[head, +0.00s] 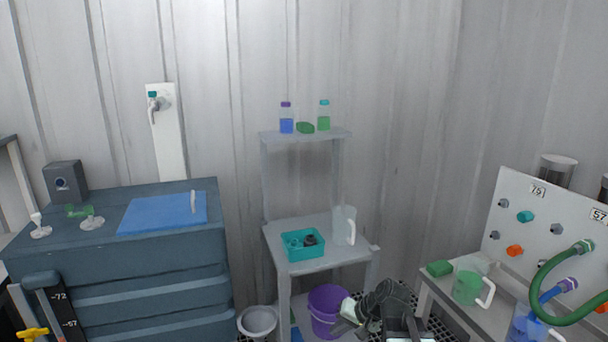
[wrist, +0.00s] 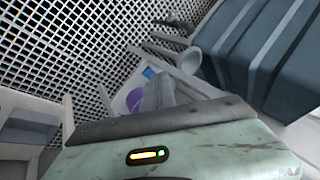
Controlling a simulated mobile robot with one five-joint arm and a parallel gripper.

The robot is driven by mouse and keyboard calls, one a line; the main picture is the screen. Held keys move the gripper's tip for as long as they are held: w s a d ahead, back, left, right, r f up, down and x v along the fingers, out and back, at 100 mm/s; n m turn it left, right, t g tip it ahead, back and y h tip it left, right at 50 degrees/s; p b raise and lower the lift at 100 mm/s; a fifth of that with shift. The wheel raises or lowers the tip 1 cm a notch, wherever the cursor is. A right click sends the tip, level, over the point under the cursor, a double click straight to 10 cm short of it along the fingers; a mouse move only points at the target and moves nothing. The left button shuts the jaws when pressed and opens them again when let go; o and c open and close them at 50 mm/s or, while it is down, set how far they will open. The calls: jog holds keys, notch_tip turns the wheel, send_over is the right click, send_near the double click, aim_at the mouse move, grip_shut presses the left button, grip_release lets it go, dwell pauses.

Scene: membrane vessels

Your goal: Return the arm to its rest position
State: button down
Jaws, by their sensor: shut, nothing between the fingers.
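My gripper (head: 346,312) is low in the head view, at the bottom centre right. It is folded close to my own dark arm, in front of the purple bucket (head: 325,306). In the wrist view my gripper (wrist: 158,86) shows as grey fingers over the edge of my pale green body. The fingers are together and nothing shows between them. Part of the arm is cut off by the bottom edge of the head view.
A grey shelf stand (head: 288,255) holds a teal tray (head: 302,257) and a clear jug (head: 344,226). A dark cabinet (head: 150,262) stands left. A bench (head: 440,292) with a green jug (head: 466,288) and hoses stands right. A grey funnel-shaped bowl (head: 257,321) is low near the cabinet.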

jog(key=s+d+f+n+g+h, duration=0.2)
jog(key=s+d+f+g+h, duration=0.35)
jog(key=s, duration=0.45)
notch_tip(320, 180, up, 16)
jog(key=d+t+p, duration=0.1)
jog(key=p, duration=1.4)
jog(key=shift+d, duration=0.2)
jog(key=shift+w+f+t, duration=0.1)
jog(key=shift+t, duration=0.15)
